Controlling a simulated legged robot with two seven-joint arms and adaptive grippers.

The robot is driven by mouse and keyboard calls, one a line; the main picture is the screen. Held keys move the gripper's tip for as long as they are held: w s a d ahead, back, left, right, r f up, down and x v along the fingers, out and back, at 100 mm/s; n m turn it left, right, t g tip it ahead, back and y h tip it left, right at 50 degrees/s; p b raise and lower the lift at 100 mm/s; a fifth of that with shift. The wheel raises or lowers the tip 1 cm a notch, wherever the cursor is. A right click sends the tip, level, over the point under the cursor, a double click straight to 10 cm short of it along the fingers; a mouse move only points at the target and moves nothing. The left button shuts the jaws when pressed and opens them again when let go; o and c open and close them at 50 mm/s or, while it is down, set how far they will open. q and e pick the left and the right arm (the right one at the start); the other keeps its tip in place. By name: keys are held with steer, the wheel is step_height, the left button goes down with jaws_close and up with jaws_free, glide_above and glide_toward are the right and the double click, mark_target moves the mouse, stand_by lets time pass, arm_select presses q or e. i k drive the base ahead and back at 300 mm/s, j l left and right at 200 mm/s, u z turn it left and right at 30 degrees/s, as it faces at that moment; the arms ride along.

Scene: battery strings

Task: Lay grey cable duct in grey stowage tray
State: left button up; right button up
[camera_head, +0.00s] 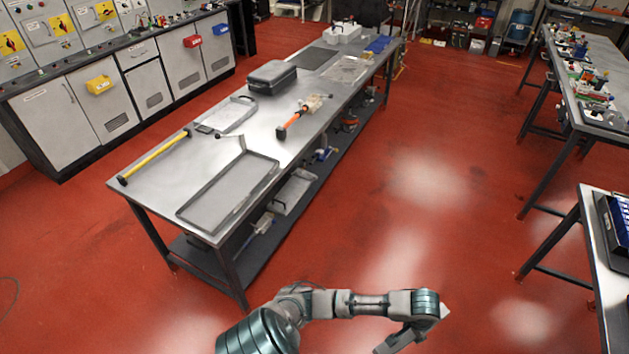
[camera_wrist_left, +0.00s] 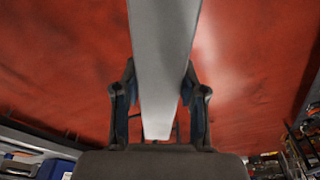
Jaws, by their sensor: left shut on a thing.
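The grey cable duct (camera_wrist_left: 165,45) shows in the left wrist view as a long, straight, light grey bar. My left gripper (camera_wrist_left: 161,100) is shut on it, one dark finger on each side. The duct's upper part runs out of the picture. In the head view my left gripper (camera_head: 412,334) hangs at the bottom over the red floor, right of the long table and away from it; I cannot make out the duct clearly there. A shallow, empty grey stowage tray (camera_head: 228,192) lies on the near end of the long table. My right gripper is not in view.
The long metal table (camera_head: 160,190) also holds a yellow-handled tool (camera_head: 155,157), a smaller tray (camera_head: 230,115), a dark case (camera_head: 272,76) and an orange-handled tool (camera_head: 300,115). Another table (camera_head: 592,225) stands at the right edge. The red floor between is clear.

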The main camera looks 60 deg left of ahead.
mark_target(235, 186)
steer(key=u, duration=0.4)
steer(key=i+u, duration=0.15)
steer(key=u, duration=0.25)
steer(key=j+u, duration=0.1)
steer(key=u, duration=0.3)
steer(key=i+u, duration=0.1)
steer(key=u, duration=0.3)
steer(key=i+l+u, duration=0.1)
steer(key=u, duration=0.35)
steer(key=i+l+u, duration=0.25)
steer(key=u, duration=0.25)
steer(key=i+l+u, duration=0.2)
steer(key=l+u, duration=0.25)
steer(key=i+l+u, duration=0.15)
steer(key=l+u, duration=0.15)
steer(key=u, duration=0.2)
